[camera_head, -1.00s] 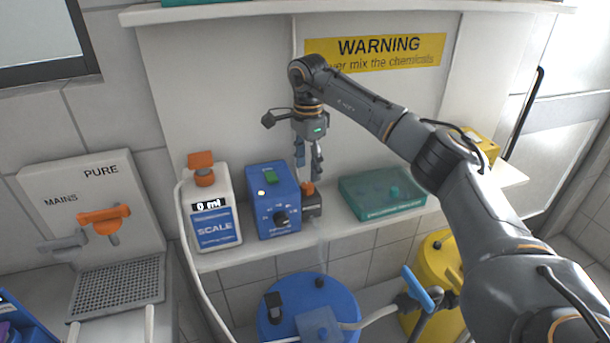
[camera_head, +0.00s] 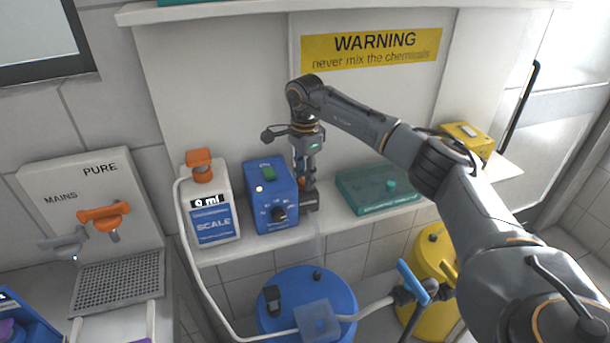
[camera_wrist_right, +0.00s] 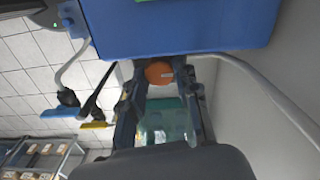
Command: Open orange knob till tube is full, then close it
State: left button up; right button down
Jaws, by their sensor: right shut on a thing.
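My right gripper (camera_head: 306,178) is down at the shelf, just right of the blue control box (camera_head: 271,196). It is shut on an orange knob (camera_head: 302,183), which sits on a small dark block (camera_head: 310,201). In the right wrist view the orange knob (camera_wrist_right: 158,72) shows between the fingertips of the gripper (camera_wrist_right: 163,78), beside the blue box. A white bottle marked SCALE (camera_head: 212,212), with an orange top (camera_head: 199,165), reads 0 ml. A faint clear tube seems to hang below the block, but its fill cannot be told. My left gripper is not in view.
A teal box (camera_head: 378,191) lies on the shelf to the right, a yellow box (camera_head: 466,142) farther right. Blue (camera_head: 335,283) and yellow (camera_head: 432,248) barrels stand below. An orange tap lever (camera_head: 103,215) is on the PURE/MAINS panel at left.

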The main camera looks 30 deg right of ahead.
jog(key=shift+m, duration=0.3)
jog(key=m, duration=0.5)
jog(key=shift+m, duration=2.4)
jog(key=c, duration=1)
grip_release()
jog(key=shift+r, duration=0.1)
